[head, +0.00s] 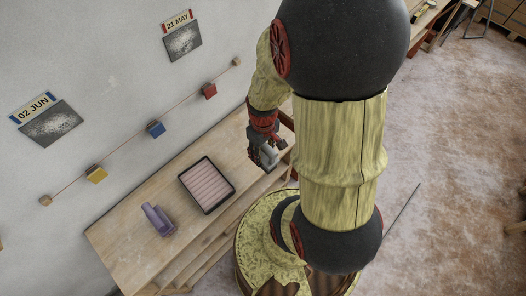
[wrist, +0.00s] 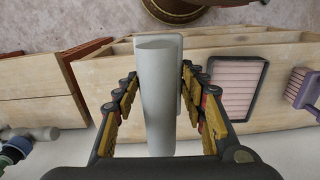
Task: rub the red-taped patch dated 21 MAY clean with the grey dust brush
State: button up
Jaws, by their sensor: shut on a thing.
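The dark, speckled patch (head: 183,41) dated 21 MAY is on the wall at the upper middle of the head view. Its date label (head: 177,21) above it has red ends. My gripper (head: 265,160) is over the far end of the bench, below and to the right of that patch and well away from it. It is shut on the grey dust brush, whose pale grey handle (wrist: 157,100) stands between the two fingers in the wrist view. A wider pale block shows behind the handle. I cannot make out the bristles.
A second patch (head: 51,124), dated 02 JUN with blue label ends, is lower left on the wall. A string with coloured blocks (head: 156,129) runs below both patches. On the wooden bench (head: 125,238) are a dark-rimmed ribbed tray (head: 208,185) and a purple brush (head: 157,220).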

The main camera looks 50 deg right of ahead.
aim_at(275, 153)
jog(key=s+r+p, duration=0.1)
jog(key=r+p, duration=0.1)
jog(key=s+r+p, duration=0.2)
jog(key=r+p, duration=0.1)
jog(key=s+r+p, duration=0.1)
jog(key=r+p, duration=0.1)
jog(key=shift+s+a+r, duration=0.15)
jog(key=shift+s+r, duration=0.1)
jog(key=shift+r, duration=0.15)
jog(key=shift+s+r+p, duration=0.2)
jog(key=shift+s+p, duration=0.05)
jog(key=shift+p, duration=0.15)
jog(key=shift+f, duration=0.1)
